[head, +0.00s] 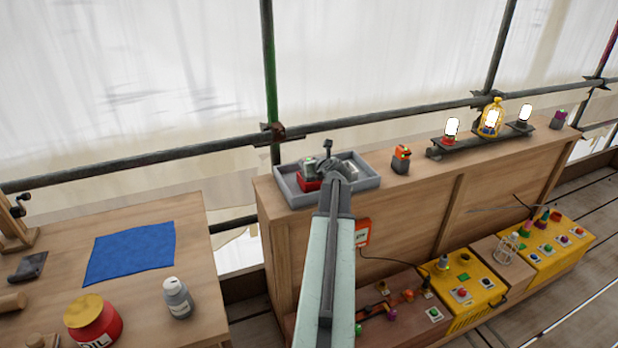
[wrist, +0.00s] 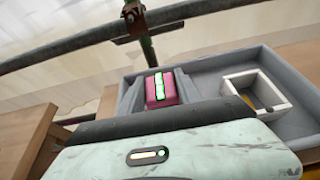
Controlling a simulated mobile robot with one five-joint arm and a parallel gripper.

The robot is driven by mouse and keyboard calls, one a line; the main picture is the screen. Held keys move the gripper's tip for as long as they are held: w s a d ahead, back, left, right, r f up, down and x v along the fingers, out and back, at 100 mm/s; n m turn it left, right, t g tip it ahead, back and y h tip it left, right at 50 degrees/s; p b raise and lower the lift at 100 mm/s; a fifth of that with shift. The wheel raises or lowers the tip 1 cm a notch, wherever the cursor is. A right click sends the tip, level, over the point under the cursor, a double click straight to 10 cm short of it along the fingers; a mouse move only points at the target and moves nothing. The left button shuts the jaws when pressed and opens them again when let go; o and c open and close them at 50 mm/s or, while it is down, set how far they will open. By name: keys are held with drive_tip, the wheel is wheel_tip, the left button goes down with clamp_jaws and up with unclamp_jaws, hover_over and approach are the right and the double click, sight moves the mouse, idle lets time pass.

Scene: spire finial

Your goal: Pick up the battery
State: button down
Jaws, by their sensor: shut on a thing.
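The battery (wrist: 158,98), a pink-red block with a lit green strip on top, sits between my grey gripper fingers in the wrist view. My gripper (wrist: 158,82) is shut on it, over the grey tray (wrist: 215,68). In the head view my gripper (head: 338,166) is over the same tray (head: 292,192), which stands on the left end of the wooden cabinet. A red part (head: 309,183) shows in the tray just left of my gripper. The battery's lower part is hidden, so I cannot tell whether it touches the tray.
A white open box (wrist: 258,88) is in the tray. A dark block with an orange top (head: 401,158) and several lamps (head: 491,118) stand farther right on the cabinet. A scaffold pole (head: 268,80) rises behind the tray. The left table holds a blue cloth (head: 130,252).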

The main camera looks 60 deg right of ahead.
drive_tip(key=shift+r, duration=0.1)
wheel_tip(320, 180, up, 10)
drive_tip(key=p, duration=1)
